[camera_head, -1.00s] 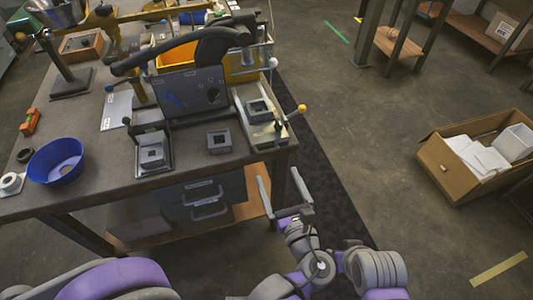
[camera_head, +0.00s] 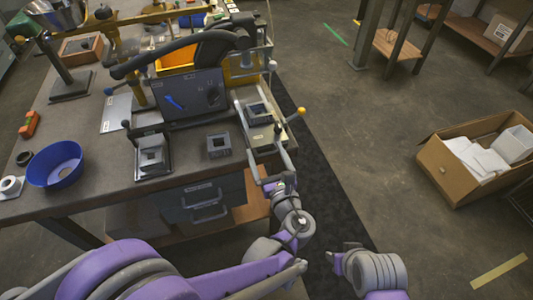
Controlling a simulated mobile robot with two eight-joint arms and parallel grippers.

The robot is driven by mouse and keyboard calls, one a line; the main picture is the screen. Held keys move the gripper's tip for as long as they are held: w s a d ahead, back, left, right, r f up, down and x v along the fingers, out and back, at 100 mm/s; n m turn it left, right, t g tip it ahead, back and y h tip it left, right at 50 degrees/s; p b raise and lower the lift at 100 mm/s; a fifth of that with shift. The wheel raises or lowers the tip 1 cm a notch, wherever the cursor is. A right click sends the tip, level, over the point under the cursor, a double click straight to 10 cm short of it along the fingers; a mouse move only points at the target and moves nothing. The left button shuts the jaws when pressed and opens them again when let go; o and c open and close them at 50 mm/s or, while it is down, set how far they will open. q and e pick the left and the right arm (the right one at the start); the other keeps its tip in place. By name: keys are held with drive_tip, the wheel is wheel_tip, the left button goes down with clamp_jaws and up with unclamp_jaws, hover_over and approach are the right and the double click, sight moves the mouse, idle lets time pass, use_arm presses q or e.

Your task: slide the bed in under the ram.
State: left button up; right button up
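What looks like the bed (camera_head: 262,133) is a pale slide plate at the table's right edge, carrying a dark square fixture (camera_head: 257,113). It sits right of an upright dark panel (camera_head: 193,96). I cannot make out the ram clearly; a thick black arm (camera_head: 190,52) reaches over the panel. My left gripper (camera_head: 263,146) is open, its two fingers spread at the near end of the slide, one on each side in the picture. Whether they touch it I cannot tell.
A lever with a yellow knob (camera_head: 301,111) sticks out beside the slide. Two square grey blocks (camera_head: 219,145) (camera_head: 152,155) and a blue bowl (camera_head: 55,164) stand on the table (camera_head: 105,180). A cardboard box (camera_head: 445,168) is on the floor at right.

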sight(254, 126)
use_arm(q)
clamp_jaws()
drive_tip(key=x, duration=0.8)
drive_tip(key=shift+w+a+f, duration=0.1)
drive_tip(key=shift+w, duration=0.1)
drive_tip(key=shift+o, duration=1)
unclamp_jaws()
drive_tip(key=shift+s, duration=0.1)
drive_tip(key=shift+s, duration=0.3)
drive_tip(key=v, duration=1)
